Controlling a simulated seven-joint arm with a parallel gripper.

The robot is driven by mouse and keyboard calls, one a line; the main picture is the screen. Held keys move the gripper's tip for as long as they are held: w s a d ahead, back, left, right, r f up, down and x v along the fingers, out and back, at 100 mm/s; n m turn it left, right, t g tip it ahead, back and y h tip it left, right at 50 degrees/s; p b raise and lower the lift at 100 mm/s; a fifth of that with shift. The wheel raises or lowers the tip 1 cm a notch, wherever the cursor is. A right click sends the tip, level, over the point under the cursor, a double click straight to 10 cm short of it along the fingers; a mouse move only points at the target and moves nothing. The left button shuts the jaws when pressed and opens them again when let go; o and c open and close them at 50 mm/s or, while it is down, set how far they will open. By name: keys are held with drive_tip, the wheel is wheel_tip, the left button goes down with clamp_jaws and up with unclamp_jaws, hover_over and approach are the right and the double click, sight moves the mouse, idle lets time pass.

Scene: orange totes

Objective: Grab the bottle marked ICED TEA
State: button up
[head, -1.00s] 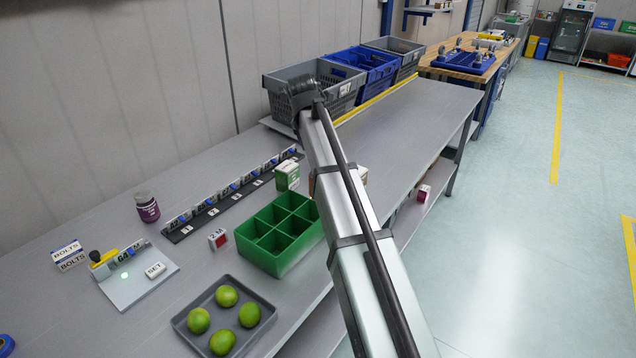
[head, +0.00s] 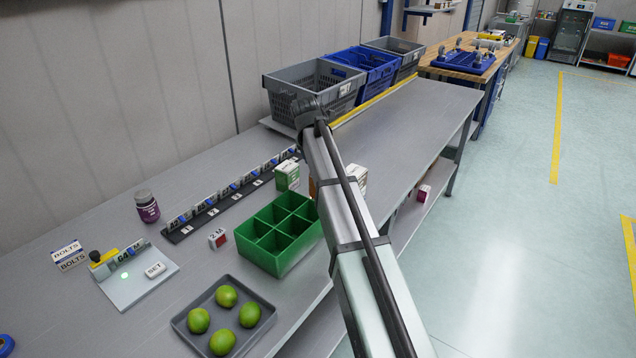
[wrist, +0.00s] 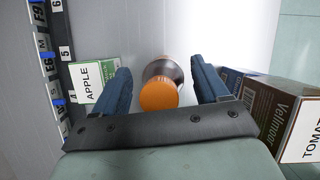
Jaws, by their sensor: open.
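A bottle (wrist: 164,84) with an orange cap stands between my two blue fingers in the wrist view, seen from above, cap towards me. Its label cannot be read from here, so I cannot tell whether it says ICED TEA. My gripper (wrist: 161,69) is open, one finger on each side of the bottle, with gaps visible beside it. In the head view my arm hides the bottle and gripper.
A green-white APPLE carton (wrist: 92,81) stands left of my fingers; it also shows in the head view (head: 287,177). A brown TOMATO box (wrist: 277,109) is close by the right finger. The green divided bin (head: 279,234) and lime tray (head: 224,315) are nearer the front.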

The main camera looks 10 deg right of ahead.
clamp_jaws()
idle(0.5)
